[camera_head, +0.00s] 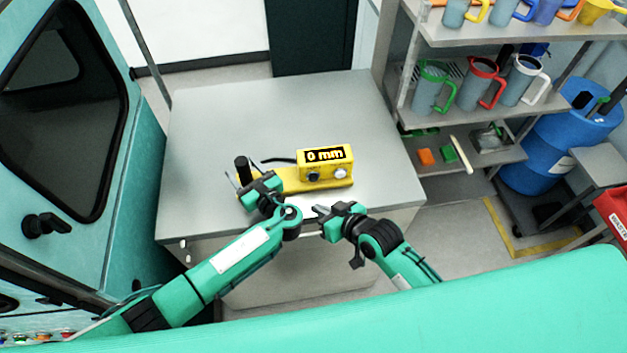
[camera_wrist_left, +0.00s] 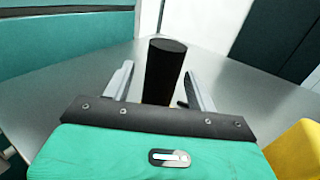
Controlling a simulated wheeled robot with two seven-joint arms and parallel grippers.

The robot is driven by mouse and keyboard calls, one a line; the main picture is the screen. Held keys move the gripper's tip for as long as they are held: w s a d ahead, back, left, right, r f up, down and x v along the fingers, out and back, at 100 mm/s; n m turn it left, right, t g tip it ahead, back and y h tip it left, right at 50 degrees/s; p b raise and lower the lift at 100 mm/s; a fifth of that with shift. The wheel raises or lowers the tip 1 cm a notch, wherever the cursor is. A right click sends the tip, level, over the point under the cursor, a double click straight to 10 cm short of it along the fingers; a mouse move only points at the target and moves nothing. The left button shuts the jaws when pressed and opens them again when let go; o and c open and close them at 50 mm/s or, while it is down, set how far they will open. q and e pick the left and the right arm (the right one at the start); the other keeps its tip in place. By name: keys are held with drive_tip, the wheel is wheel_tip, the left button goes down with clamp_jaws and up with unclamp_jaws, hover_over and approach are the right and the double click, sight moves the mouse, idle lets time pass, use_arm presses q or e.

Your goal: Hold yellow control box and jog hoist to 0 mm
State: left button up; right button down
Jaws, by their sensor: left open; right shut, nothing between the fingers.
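The yellow control box (camera_head: 325,165) stands on the grey table, and its display reads "0 mm". Two round knobs or buttons, one dark and one pale, show on its front. A yellow base extends left from it, with a black upright handle (camera_head: 242,168) at its left end. My left gripper (camera_head: 238,180) is open at the handle. In the left wrist view the black handle (camera_wrist_left: 164,72) stands between the open fingers, with gaps beside it. My right gripper (camera_head: 318,211) is shut and empty at the table's front edge, in front of the box and apart from it.
The grey table (camera_head: 370,110) is clear behind and right of the box. A black cable (camera_head: 278,160) runs behind the base. A teal machine with a dark window (camera_head: 65,95) stands left. Shelves with jugs (camera_head: 480,85) and a blue barrel (camera_head: 560,145) stand right.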

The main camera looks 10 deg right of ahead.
use_arm(q)
drive_tip(key=shift+v, duration=4.65)
drive_tip(key=shift+d+r, duration=0.1)
drive_tip(key=shift+d, duration=0.05)
drive_tip(key=shift+w, duration=0.1)
